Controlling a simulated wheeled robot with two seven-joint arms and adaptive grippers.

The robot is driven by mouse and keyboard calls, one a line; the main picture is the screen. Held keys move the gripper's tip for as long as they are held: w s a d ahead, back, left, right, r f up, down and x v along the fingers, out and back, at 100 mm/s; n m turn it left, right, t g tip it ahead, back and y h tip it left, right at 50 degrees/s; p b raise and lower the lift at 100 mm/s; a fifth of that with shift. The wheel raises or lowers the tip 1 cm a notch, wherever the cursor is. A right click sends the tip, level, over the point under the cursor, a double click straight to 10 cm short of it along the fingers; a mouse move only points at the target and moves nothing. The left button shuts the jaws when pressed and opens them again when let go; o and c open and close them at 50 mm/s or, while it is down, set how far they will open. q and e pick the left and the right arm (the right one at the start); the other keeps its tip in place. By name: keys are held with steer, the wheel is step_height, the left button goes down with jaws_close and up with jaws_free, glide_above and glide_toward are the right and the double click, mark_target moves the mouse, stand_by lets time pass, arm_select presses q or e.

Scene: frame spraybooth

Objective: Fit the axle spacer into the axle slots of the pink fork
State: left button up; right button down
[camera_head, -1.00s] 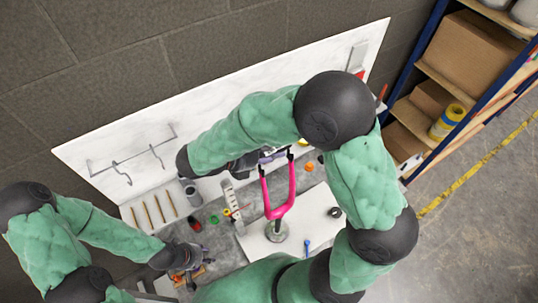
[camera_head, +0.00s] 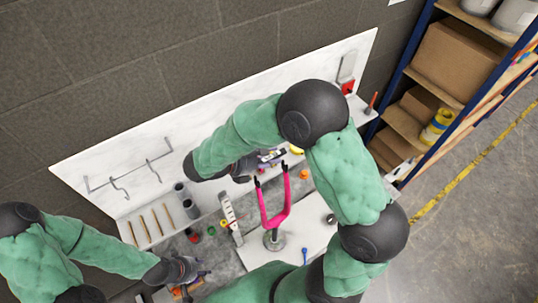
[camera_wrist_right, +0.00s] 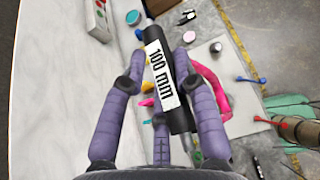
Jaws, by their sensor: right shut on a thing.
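The pink fork (camera_head: 284,212) stands upright on a round grey base, its two dark-tipped prongs pointing toward the back wall. My right gripper (camera_head: 262,162) is behind the prong tips, partly hidden by my arm. In the right wrist view its purple fingers (camera_wrist_right: 162,62) are shut on the axle spacer (camera_wrist_right: 163,76), a black cylinder with a white "100 mm" label and a thin end pin. The spacer looks apart from the prongs. The pink fork also shows in the right wrist view (camera_wrist_right: 212,88), partly behind the spacer. My left gripper (camera_head: 188,276) is low at the left; its fingers are unclear.
A white back panel (camera_head: 205,115) with hooks runs behind the bench. Dark cups (camera_head: 190,208), brown rods (camera_head: 152,222) and a pale labelled strip (camera_head: 230,214) lie left of the fork. A white board (camera_head: 312,232) lies under it. Shelves (camera_head: 408,125) stand at right.

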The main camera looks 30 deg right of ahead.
step_height(320, 180, down, 5)
steer(key=b, duration=0.3)
stand_by(1.9)
steer(key=shift+f+b, duration=1.05)
steer(key=shift+f, duration=0.6)
steer(key=c, duration=0.9)
jaws_free()
steer(key=v, duration=1.2)
